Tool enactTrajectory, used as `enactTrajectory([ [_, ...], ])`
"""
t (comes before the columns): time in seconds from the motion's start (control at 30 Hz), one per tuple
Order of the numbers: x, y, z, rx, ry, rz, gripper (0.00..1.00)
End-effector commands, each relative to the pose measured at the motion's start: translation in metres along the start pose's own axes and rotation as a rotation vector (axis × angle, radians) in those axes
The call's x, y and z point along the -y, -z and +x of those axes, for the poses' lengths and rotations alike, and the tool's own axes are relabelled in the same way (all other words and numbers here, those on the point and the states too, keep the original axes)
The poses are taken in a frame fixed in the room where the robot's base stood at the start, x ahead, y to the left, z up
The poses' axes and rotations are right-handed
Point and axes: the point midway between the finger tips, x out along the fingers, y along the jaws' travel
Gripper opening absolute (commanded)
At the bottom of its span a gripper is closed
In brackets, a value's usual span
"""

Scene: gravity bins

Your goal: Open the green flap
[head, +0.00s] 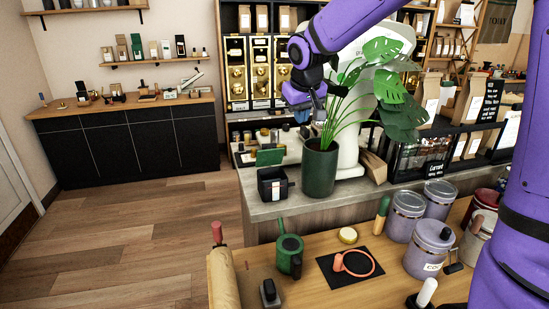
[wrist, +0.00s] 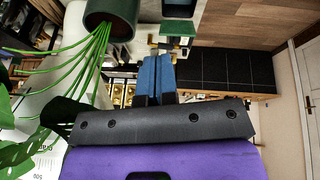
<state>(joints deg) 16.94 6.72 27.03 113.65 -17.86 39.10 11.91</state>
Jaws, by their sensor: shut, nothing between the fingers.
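The green flap (head: 270,157) is a small flat panel that stands raised at the back of a small black box (head: 275,188). The box sits on the counter's near left corner. A green piece that looks like the flap (wrist: 178,30) shows in the wrist view, just beyond the fingertips and to their right. My gripper (head: 304,115) is above the counter, right of and higher than the flap, apart from it. In the wrist view its blue fingers (wrist: 156,57) are together and empty.
A dark green pot (head: 319,170) with a large leafy plant stands right of the box, close to my gripper; its stems also show in the wrist view. Small jars (head: 262,135) stand behind the flap. The floor left of the counter is clear.

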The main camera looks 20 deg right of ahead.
Motion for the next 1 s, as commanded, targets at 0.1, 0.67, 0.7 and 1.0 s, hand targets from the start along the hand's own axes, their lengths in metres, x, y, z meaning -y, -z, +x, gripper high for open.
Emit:
enactTrajectory([
  [0.1, -0.003, -0.029, -0.033, 0.0, -0.035, 0.006, 0.0],
  [0.67, -0.015, -0.156, -0.122, -0.024, -0.064, 0.088, 0.0],
  [0.7, -0.015, -0.162, -0.124, -0.027, -0.061, 0.092, 0.0],
  [1.0, -0.016, -0.196, -0.131, -0.062, -0.039, 0.122, 0.0],
])
